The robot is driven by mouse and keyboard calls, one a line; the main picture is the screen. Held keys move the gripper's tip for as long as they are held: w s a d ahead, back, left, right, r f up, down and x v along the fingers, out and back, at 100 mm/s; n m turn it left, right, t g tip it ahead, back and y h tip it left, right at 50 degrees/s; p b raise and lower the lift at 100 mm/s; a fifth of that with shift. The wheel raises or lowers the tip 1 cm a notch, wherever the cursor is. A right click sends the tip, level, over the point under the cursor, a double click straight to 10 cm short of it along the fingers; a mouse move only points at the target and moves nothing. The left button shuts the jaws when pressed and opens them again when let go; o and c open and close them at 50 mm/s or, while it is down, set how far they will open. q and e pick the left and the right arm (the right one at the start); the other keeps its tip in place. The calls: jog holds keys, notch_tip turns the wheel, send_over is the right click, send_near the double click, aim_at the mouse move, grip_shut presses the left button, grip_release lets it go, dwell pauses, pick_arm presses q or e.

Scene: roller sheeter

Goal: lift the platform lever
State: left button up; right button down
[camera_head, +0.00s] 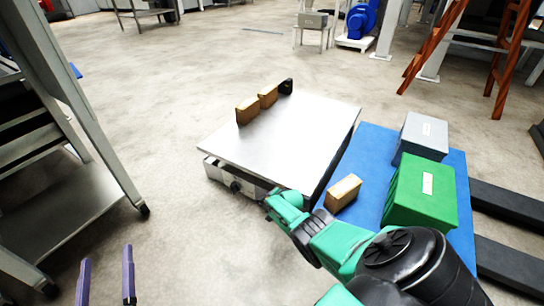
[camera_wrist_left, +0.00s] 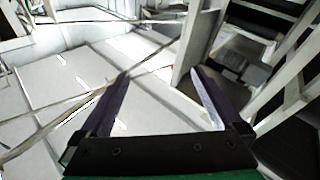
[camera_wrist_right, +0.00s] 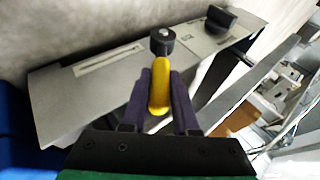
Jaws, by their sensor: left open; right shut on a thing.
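The platform (camera_head: 290,140) is a wide silver plate on a low base in the middle of the head view. Its lever (camera_wrist_right: 159,92) is yellow and shows in the right wrist view, fixed to a round black pivot (camera_wrist_right: 162,42) on the grey side of the base. My right gripper (camera_wrist_right: 160,100) is shut on the lever, with a purple finger on each side. In the head view the lever is hidden at the platform's front edge behind my right arm. My left gripper (camera_head: 107,255) is open and empty over the floor at the lower left; it also shows in the left wrist view (camera_wrist_left: 162,82).
Small tan blocks (camera_head: 247,110) stand at the platform's far left edge. To the right, a blue surface (camera_head: 367,145) carries a tan block (camera_head: 343,192), a green box (camera_head: 421,190) and a grey box (camera_head: 424,136). A metal rack (camera_head: 75,185) stands at the left.

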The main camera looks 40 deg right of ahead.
jog(key=shift+a, duration=0.1)
jog(key=c, duration=0.7)
grip_release()
